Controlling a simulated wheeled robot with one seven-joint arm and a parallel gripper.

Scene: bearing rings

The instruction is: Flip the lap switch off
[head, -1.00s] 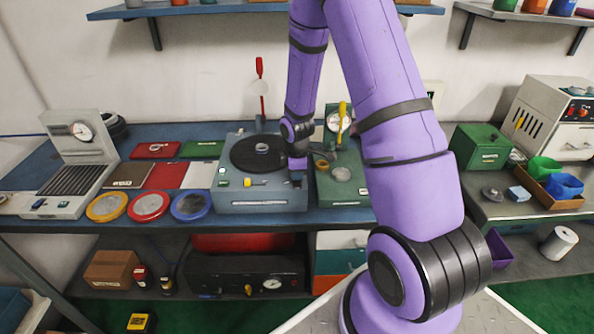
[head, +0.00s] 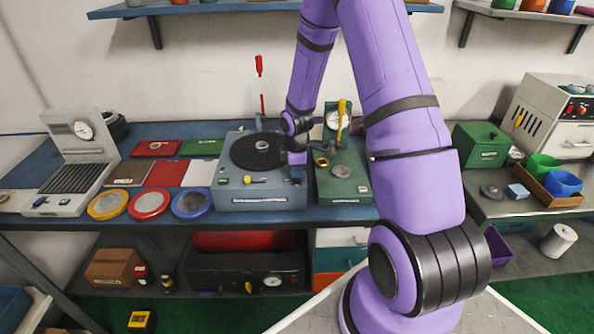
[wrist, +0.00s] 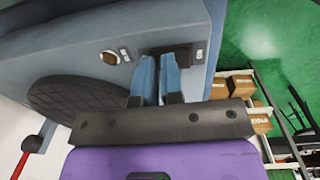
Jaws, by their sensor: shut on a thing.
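The lap machine (head: 228,190) is a blue-grey box with a dark round lap plate (head: 256,150) on top. It stands on the bench in the head view. My gripper (head: 297,180) is at the machine's front right corner, pointing down. In the wrist view, the blue fingers of my gripper (wrist: 161,70) reach a dark switch plate (wrist: 168,48) on the machine's surface. They are close together on the lap switch, which is mostly hidden between them, so its position cannot be told. The textured lap plate (wrist: 70,95) lies beside the fingers.
A green box with a dial gauge (head: 345,188) stands close on the right of the lap machine. Yellow, red and blue rings (head: 148,204) lie along the bench front on the left. A yellow knob (head: 248,180) is on the machine's front.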

